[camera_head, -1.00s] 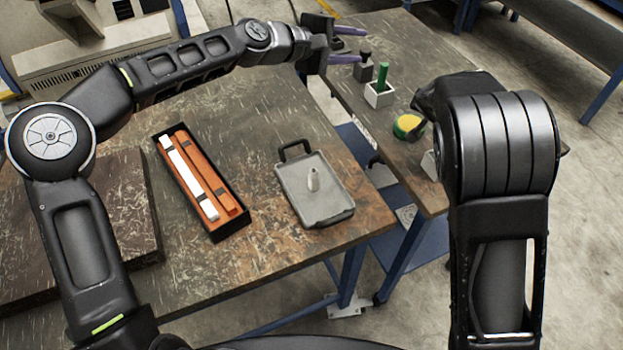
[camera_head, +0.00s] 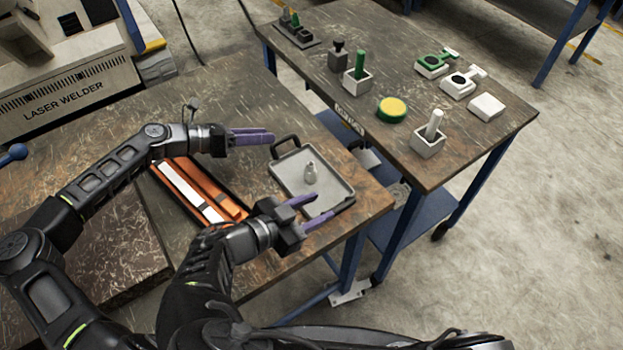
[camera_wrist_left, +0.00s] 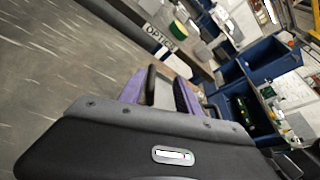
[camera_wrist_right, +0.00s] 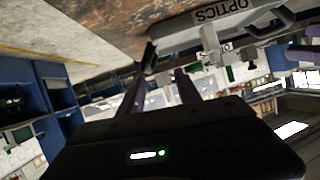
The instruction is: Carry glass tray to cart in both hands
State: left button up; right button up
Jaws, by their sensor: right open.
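My left gripper (camera_head: 272,136) is open and empty just left of the tray's far handle (camera_head: 285,143). My right gripper (camera_head: 323,204) is open at the tray's near end, with its fingers close to the near handle; contact cannot be told. Both grippers' spread fingers also show in the left wrist view (camera_wrist_left: 158,88) and the right wrist view (camera_wrist_right: 160,85). The cart (camera_head: 455,165) stands right of the bench.
An orange-lined case (camera_head: 205,187) lies left of the tray. The cart holds a green-yellow round item (camera_head: 392,109), a white holder (camera_head: 428,146), a green peg block (camera_head: 357,80) and several small parts. Its near left top is clear. A narrow gap separates bench and cart.

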aim_at(281, 139)
pick_arm(q)
jog(key=shift+s+a+f+n, duration=0.3)
jog(key=shift+a+f+n, duration=0.2)
jog(key=shift+f, duration=0.1)
pick_arm(e)
jog(key=shift+s+d+f+m, duration=0.1)
jog(key=shift+s+m, duration=0.1)
jog(key=shift+s, duration=0.2)
jog(key=shift+s+d+f+m, duration=0.1)
jog(key=shift+s+m, duration=0.1)
jog(key=shift+s, duration=0.2)
pick_arm(q)
jog(key=shift+a+f, duration=0.35)
pick_arm(e)
jog(key=shift+s+f, duration=0.1)
jog(key=shift+s, duration=0.25)
pick_arm(q)
jog(key=shift+d, duration=0.15)
pick_arm(e)
jog(key=shift+w, duration=0.1)
pick_arm(q)
jog(key=shift+x, duration=3.8)
pick_arm(e)
jog(key=shift+x, duration=3.85)
pick_arm(q)
jog(key=shift+w, duration=0.1)
pick_arm(e)
jog(key=shift+d, duration=0.1)
